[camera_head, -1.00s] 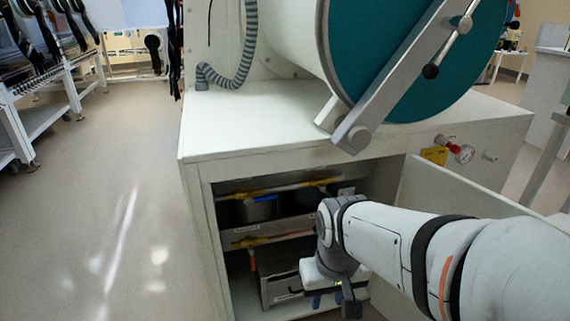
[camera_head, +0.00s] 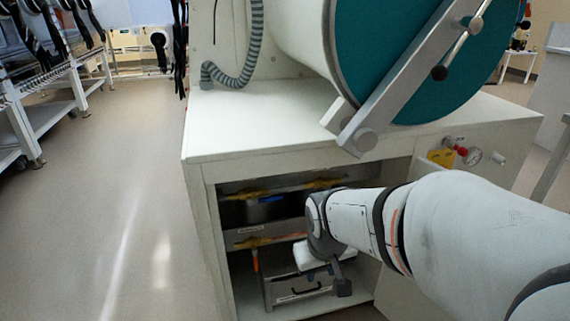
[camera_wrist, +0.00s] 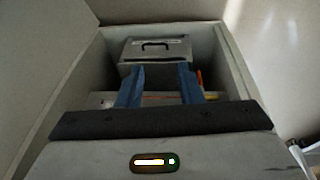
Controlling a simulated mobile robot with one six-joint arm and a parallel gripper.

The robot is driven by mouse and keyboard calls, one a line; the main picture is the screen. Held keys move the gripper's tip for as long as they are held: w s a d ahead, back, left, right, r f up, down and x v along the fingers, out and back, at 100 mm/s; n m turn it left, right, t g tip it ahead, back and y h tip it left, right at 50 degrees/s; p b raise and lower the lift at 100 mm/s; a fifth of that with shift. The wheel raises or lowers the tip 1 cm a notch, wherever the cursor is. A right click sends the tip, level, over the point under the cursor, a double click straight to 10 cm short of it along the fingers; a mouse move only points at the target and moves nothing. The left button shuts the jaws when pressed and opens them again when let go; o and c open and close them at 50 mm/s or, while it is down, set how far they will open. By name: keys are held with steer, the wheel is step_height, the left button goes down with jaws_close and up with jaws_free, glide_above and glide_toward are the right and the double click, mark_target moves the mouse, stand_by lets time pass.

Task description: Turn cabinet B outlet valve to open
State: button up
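The open cabinet (camera_head: 198,215) under the white bench holds yellow-handled pipe fittings on an upper level (camera_head: 250,193) and a middle level (camera_head: 250,242). An orange upright handle (camera_head: 255,262) hangs at the middle level's left; an orange piece also shows in the wrist view (camera_wrist: 200,78). I cannot tell which fitting is the outlet valve, and no label is readable. My gripper (camera_wrist: 161,67) has its two blue fingers apart with nothing between them. It points into the cabinet, apart from the fittings. My arm hides the cabinet's right side in the head view.
A grey box with a black handle (camera_wrist: 155,48) stands inside the cabinet; it also shows in the head view (camera_head: 303,290). Open floor (camera_head: 110,200) lies to the left.

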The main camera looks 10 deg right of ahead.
steer(key=w+d+f+n+t+y+p, duration=0.1)
steer(key=w+d+f+n+t+y, duration=0.3)
steer(key=w+d+t, duration=0.45)
steer(key=w+d+f+n+t+y+p, duration=0.1)
steer(key=w+d+f+n+t+y, duration=0.15)
steer(key=w+d+n+t, duration=0.6)
steer(key=w, duration=0.4)
steer(key=w+a+m+g+b, duration=0.1)
steer(key=w, duration=0.2)
steer(key=w+m+g, duration=0.1)
steer(key=w, duration=0.3)
steer(key=shift+w+a+f+m+h, duration=0.25)
steer(key=shift+w+a+f+h, duration=0.05)
steer(key=shift+h, duration=0.05)
jaws_close()
